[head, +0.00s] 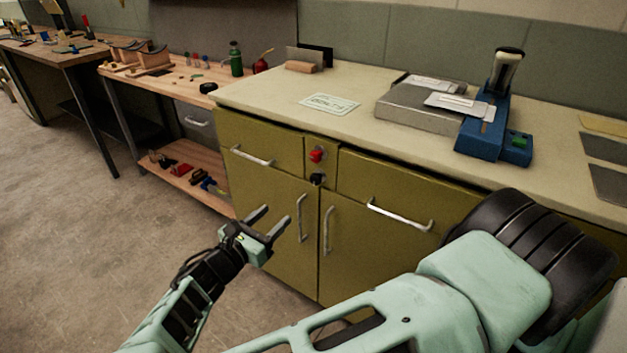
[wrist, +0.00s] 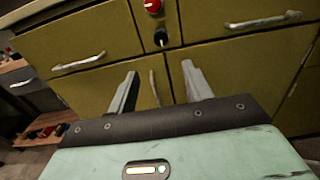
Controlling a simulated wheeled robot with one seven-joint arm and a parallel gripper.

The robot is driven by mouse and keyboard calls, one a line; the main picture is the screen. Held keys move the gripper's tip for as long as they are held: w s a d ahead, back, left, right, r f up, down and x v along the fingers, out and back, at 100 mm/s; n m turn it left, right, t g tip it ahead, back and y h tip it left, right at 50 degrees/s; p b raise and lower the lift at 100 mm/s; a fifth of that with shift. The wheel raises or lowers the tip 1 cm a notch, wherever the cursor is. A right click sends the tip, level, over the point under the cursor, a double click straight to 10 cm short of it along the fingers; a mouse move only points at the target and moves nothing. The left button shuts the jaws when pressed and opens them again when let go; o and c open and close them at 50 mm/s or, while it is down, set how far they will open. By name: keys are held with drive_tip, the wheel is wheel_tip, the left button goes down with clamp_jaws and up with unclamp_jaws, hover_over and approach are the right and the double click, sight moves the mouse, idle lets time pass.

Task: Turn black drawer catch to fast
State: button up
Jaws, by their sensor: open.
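The black drawer catch (head: 317,179) is a small dark knob on the olive cabinet front, on the narrow strip between two drawers, just below a red catch (head: 316,155). In the wrist view the black catch (wrist: 160,38) shows above and between my fingers, with the red catch (wrist: 152,6) at the top edge. My gripper (head: 272,219) is open and empty, in front of the cabinet's left door, lower and to the left of the black catch and apart from it. Its two fingers (wrist: 160,88) point at the cabinet front. The catch's exact turn is too small to tell.
The left drawer handle (head: 251,156), right drawer handle (head: 400,215) and two upright door handles (head: 301,218) stick out near the catches. The counter (head: 290,95) above holds a card and a blue device (head: 485,130). Open floor (head: 90,230) lies to the left.

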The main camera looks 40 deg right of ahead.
sight(314, 180)
drive_tip(key=p+x, duration=0.1)
drive_tip(key=x, duration=1.6)
drive_tip(key=c, duration=0.9)
